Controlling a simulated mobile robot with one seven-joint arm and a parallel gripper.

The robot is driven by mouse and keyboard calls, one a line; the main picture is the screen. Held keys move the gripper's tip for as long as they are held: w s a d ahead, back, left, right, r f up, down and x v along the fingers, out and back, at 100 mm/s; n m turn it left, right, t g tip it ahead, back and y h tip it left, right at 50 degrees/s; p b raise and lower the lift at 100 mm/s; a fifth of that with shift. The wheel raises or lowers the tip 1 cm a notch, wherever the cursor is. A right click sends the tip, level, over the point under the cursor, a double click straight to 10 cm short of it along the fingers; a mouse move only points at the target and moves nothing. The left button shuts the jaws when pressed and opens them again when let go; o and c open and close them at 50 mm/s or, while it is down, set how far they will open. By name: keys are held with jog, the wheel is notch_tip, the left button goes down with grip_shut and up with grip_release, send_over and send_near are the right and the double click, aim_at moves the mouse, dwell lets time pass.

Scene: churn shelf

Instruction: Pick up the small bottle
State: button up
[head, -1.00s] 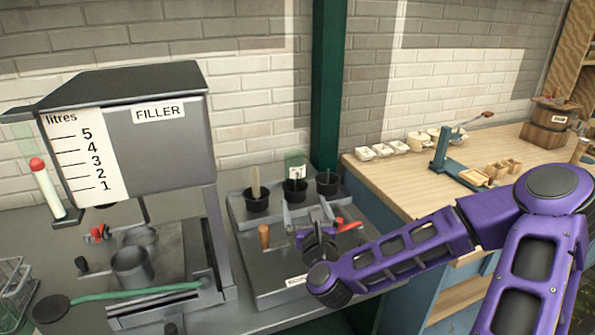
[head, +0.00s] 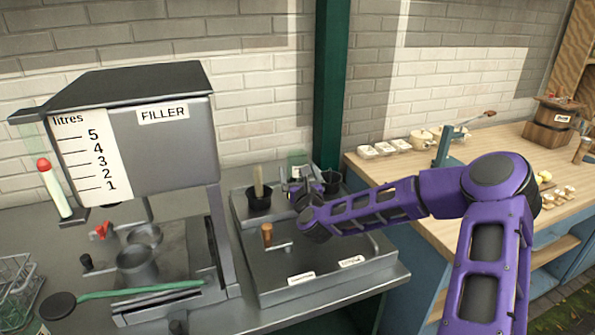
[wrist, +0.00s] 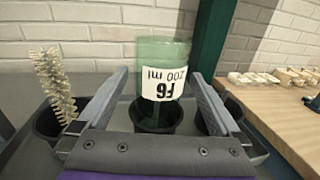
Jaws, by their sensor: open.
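The small bottle is green glass with a white label reading "200 ml" upside down. In the wrist view the bottle (wrist: 176,52) stands in a black cup (wrist: 155,117), between my fingers in the picture. In the head view only the top of the bottle (head: 297,158) shows; my gripper hides the rest. My gripper (head: 302,186) is open and empty at the back of the bench unit. In the wrist view my gripper (wrist: 158,76) has one finger on each side of the bottle, with gaps. I cannot tell how far the fingertips reach in depth.
A black cup with a brush (wrist: 55,85) is left of the bottle, and another black cup (head: 331,182) is right. A green post (head: 331,80) rises close behind. The filler (head: 150,140) stands left, and a wooden worktop (head: 420,180) is right.

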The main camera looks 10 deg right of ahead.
jog(key=shift+w, duration=0.85)
jog(key=shift+c, duration=0.2)
jog(key=c, duration=1.4)
